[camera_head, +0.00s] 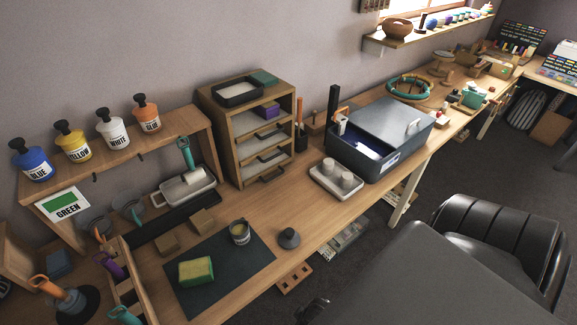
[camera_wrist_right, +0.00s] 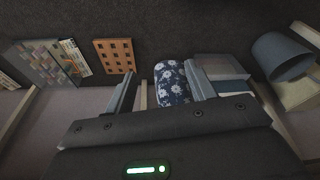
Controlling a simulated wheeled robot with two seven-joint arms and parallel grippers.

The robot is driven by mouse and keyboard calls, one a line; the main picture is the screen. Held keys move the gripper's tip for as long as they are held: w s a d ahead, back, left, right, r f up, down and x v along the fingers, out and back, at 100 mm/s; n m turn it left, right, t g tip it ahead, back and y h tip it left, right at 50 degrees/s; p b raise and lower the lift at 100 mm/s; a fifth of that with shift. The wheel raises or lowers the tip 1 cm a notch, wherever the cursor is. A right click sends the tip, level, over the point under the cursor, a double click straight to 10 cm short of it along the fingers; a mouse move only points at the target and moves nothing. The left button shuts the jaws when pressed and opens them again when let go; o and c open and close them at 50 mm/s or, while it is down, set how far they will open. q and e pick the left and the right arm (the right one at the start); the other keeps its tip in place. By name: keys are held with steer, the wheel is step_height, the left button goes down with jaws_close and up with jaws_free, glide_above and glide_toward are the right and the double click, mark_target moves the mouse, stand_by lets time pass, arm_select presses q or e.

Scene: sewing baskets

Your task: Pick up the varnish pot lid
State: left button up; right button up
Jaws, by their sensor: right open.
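The varnish pot (camera_head: 240,233) is a small tin with a label, standing upright and open on the dark mat. A dark grey round piece with a raised knob, which looks like the varnish pot lid (camera_head: 289,239), lies on the bare wood to its right, near the bench's front edge. Nothing touches it. My right gripper (camera_wrist_right: 161,88) shows in its wrist view with its two fingers apart and nothing between them. It is away from the lid, over the area below the bench. The lid is not in the wrist view. My left gripper is not in view.
A green and yellow sponge (camera_head: 196,271) and wooden blocks (camera_head: 167,243) are near the pot. A white tray (camera_head: 336,181) and a blue-grey bin (camera_head: 380,139) stand farther right. Wood around the lid is clear. The wrist view shows a floral item (camera_wrist_right: 172,84) and a blue-grey bucket (camera_wrist_right: 284,57).

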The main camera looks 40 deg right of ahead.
steer(key=w+a+r+n+t+p, duration=0.15)
steer(key=w+r, duration=0.25)
steer(key=r, duration=0.7)
steer(key=w+a+r+t+y+p, duration=0.15)
steer(key=w+r, duration=0.25)
steer(key=r, duration=0.6)
steer(key=w+a+r+n+t+p, duration=0.15)
steer(key=w+r, duration=0.25)
steer(key=r, duration=0.7)
steer(key=n+g+p, duration=0.1)
steer(key=n+g, duration=0.2)
steer(key=g, duration=0.3)
glide_above(290, 231)
steer(key=shift+s+a+r+h, duration=0.15)
steer(key=shift+s+r+h, duration=0.2)
steer(key=shift+s+r, duration=0.1)
steer(key=shift+w+f+b, duration=0.15)
steer(key=shift+f+b, duration=0.45)
steer(key=shift+f, duration=0.95)
steer(key=shift+w+f+b, duration=0.1)
steer(key=shift+f+b, duration=0.5)
steer(key=shift+f, duration=0.9)
steer(key=f, duration=0.4)
steer(key=shift+w+f+b, duration=0.25)
steer(key=shift+b, duration=0.05)
steer(key=c, duration=1)
